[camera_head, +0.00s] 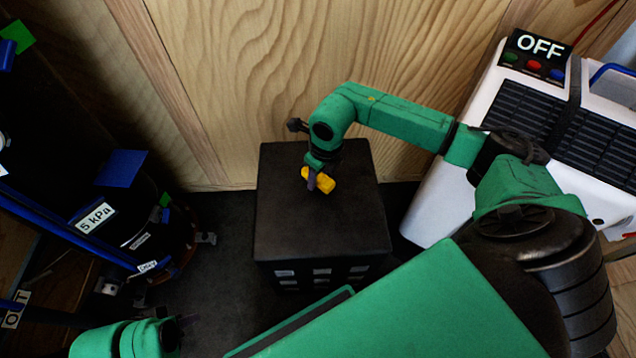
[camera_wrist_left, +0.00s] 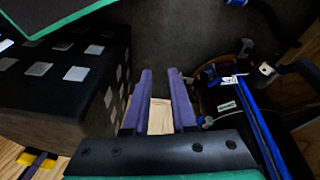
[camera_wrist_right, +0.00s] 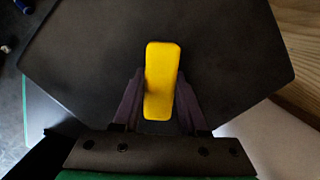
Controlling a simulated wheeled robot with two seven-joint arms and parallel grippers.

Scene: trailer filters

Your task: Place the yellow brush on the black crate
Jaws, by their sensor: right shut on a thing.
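The yellow brush (camera_head: 321,179) is between the fingers of my right gripper (camera_head: 316,180), over the top of the black crate (camera_head: 290,222). In the right wrist view the yellow brush (camera_wrist_right: 161,80) shows as a long block, with a purple finger of the right gripper (camera_wrist_right: 158,103) on each side. The flat top of the crate (camera_wrist_right: 235,60) lies behind it. I cannot tell whether the brush touches the crate. My left gripper (camera_wrist_left: 158,88) is open and empty, with the side of the crate (camera_wrist_left: 60,125) to its left in the left wrist view.
A white unit with an OFF sign (camera_head: 541,45) stands right of the crate. Dark equipment with blue pipes and a 5 kPa label (camera_head: 95,215) stands at the left. A wooden wall (camera_head: 300,70) closes the back. Dark floor (camera_head: 222,270) shows left of the crate.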

